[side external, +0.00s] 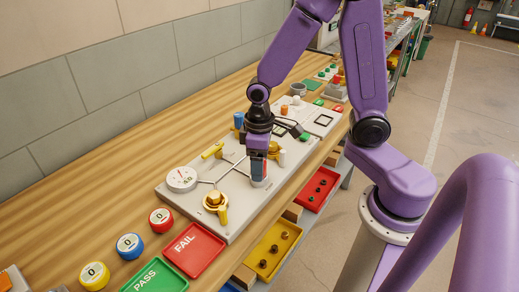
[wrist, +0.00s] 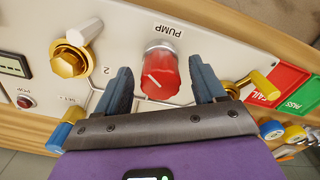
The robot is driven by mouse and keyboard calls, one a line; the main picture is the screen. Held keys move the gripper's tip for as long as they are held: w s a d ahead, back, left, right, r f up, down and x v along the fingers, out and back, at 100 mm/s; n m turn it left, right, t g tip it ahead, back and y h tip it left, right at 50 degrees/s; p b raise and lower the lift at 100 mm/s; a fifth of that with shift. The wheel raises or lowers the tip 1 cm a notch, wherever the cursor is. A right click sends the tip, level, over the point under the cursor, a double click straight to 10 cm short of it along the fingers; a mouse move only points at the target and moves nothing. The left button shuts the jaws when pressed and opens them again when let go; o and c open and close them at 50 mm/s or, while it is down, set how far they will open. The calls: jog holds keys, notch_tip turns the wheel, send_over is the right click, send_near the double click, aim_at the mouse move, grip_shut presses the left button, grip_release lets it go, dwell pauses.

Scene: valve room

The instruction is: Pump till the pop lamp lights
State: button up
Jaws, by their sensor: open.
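The red pump knob (wrist: 160,76), with a white pointer line and a grey collar, stands under the PUMP label in the wrist view. My gripper (wrist: 164,84) is open, with one dark finger on each side of the knob; a gap shows on both sides. In the side external view my gripper (side external: 258,172) points down over the knob, which it largely hides. A small dark red round lamp (wrist: 25,101) sits at the left of the wrist view beside a small label that seems to read POP; it does not look lit. The dial gauge (side external: 182,178) is on the panel's left.
A brass valve with a white handle (wrist: 70,58) and one with a yellow handle (wrist: 258,82) flank the knob. A blue handle (wrist: 66,130) is near my gripper. Red FAIL (side external: 193,247) and green PASS (side external: 155,279) trays lie beyond the panel (side external: 236,222).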

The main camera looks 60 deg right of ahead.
notch_tip(320, 180, up, 17)
jog(key=shift+r, duration=0.2)
dwell(0.4)
dwell(0.4)
notch_tip(320, 180, down, 18)
jog(key=n, duration=0.7)
dwell(0.5)
jog(key=c, duration=1.1)
